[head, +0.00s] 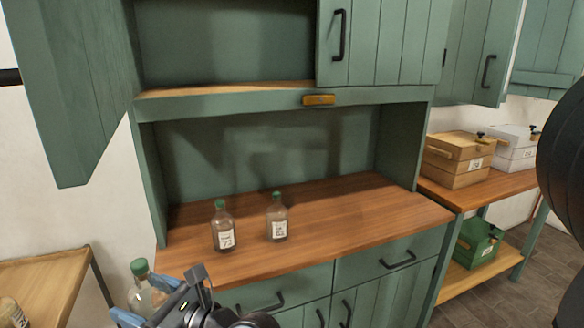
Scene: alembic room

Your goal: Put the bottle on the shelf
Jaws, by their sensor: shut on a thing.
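My gripper (148,301) is at the lower left, shut on a clear glass bottle with a green cap (140,271). The bottle looks roughly upright, in front of the green hutch and left of its counter; its lower part is hidden or cut off. Two similar green-capped, labelled bottles stand upright on the hutch's wooden counter, one on the left (223,229) and one to its right (277,219). Above them is the hutch's upper shelf (215,91), whose visible left part looks empty.
The upper left door (70,90) stands open; the upper right door (385,40) is shut. The counter's right part (370,207) is clear. A wooden side table (55,285) is at left. Wooden (457,158), white (515,148) and green (478,243) boxes sit on the right-hand unit.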

